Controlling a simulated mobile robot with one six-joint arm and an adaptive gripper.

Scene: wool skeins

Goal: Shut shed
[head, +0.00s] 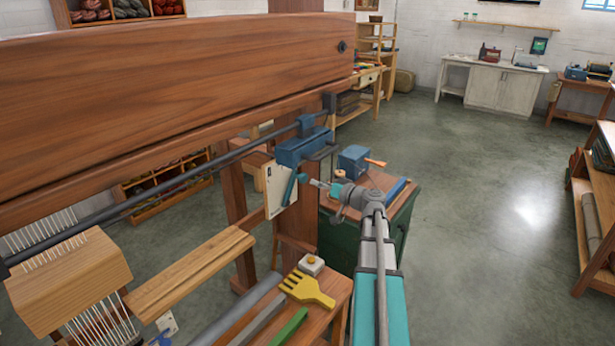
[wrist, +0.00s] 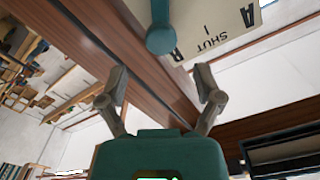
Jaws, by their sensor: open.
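The shed lever is a teal bar with a round knob; in the wrist view the knob (wrist: 161,40) hangs from the top centre. Behind it is a cream plate (wrist: 220,28) with dark letters, "SHUT" among them. In the head view the lever (head: 289,190) sits in front of the plate (head: 273,195) on the loom's post. My gripper (head: 322,184) is just right of the lever, pointing left at it. In the wrist view my gripper (wrist: 160,85) is open, its fingers apart and empty. The knob is ahead of the gap and looks untouched.
The loom's wide wooden beam (head: 190,75) fills the upper left. A blue clamp (head: 303,148) on a dark rod is close above the lever. A bench (head: 334,290) below holds a yellow comb (head: 306,289). A green cabinet (head: 400,222) stands behind my arm.

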